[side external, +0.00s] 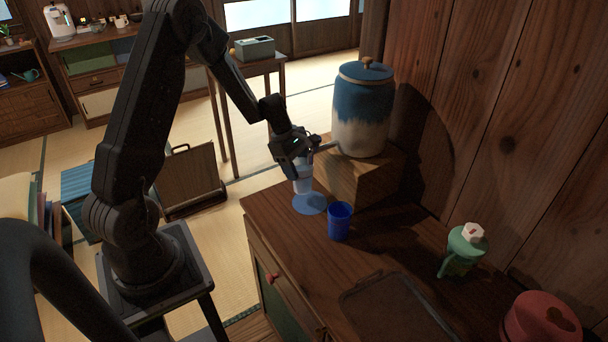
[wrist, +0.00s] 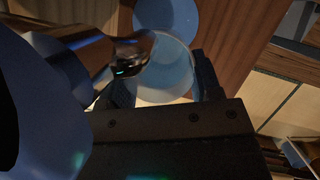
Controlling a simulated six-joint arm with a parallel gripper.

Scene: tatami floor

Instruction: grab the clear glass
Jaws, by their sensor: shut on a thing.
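The clear glass (side external: 303,184) is under the spout of a blue-and-white jar (side external: 361,112), at or just above a round blue coaster (side external: 310,204). I cannot tell whether it touches the coaster. My gripper (side external: 297,160) is shut on the glass from above, hiding its upper part. In the wrist view the glass (wrist: 168,72) sits between my fingers (wrist: 163,84), with part of the coaster (wrist: 168,14) beyond it.
The jar stands on a wooden block (side external: 345,178), its spout (side external: 327,147) very close to my gripper. A dark blue cup (side external: 340,222) stands near the coaster. A green pitcher (side external: 463,253), a dark tray (side external: 400,312) and a red pot (side external: 540,322) are farther along the counter.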

